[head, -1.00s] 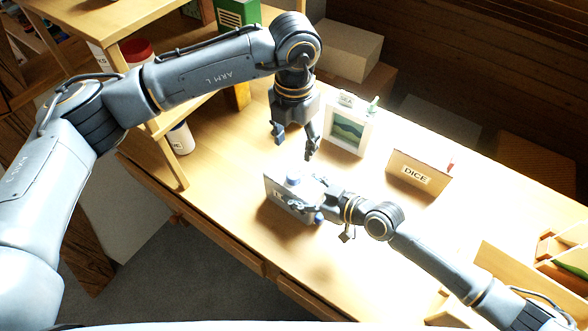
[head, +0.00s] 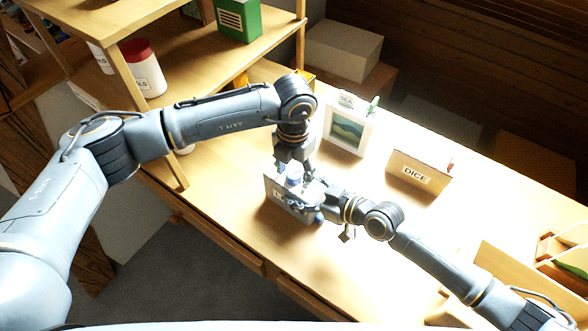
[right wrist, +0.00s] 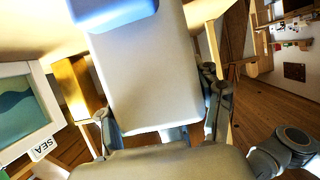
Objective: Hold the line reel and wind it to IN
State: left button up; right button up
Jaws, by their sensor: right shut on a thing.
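The line reel (head: 274,192) is a small grey box with a blue knob (head: 293,174) on top, standing near the table's front edge. My right gripper (head: 316,198) is shut on the reel from its right side. My left gripper (head: 294,168) points down just above the reel, its fingers apart on either side of the knob. I cannot tell whether they touch it. In the right wrist view the pale reel body (right wrist: 145,75) fills the middle, with blue (right wrist: 115,12) at the top. The reel's label is mostly hidden.
A framed picture (head: 347,129) with a SEA tag stands behind the reel. A DICE box (head: 418,174) stands to the right. A wooden shelf (head: 165,160) with a red-lidded jar (head: 143,68) and a green box (head: 238,18) is at left. The table's middle is clear.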

aim_at(294, 175)
pick_arm(q)
jog(key=c, duration=1)
pick_arm(e)
jog(key=shift+s+f, duration=0.15)
jog(key=shift+f, duration=0.2)
pick_arm(q)
jog(key=shift+m, duration=0.4)
jog(key=o, duration=1.2)
jog(key=shift+c, duration=0.2)
notch_tip(294, 175, up, 12)
jog(key=shift+s, duration=0.15)
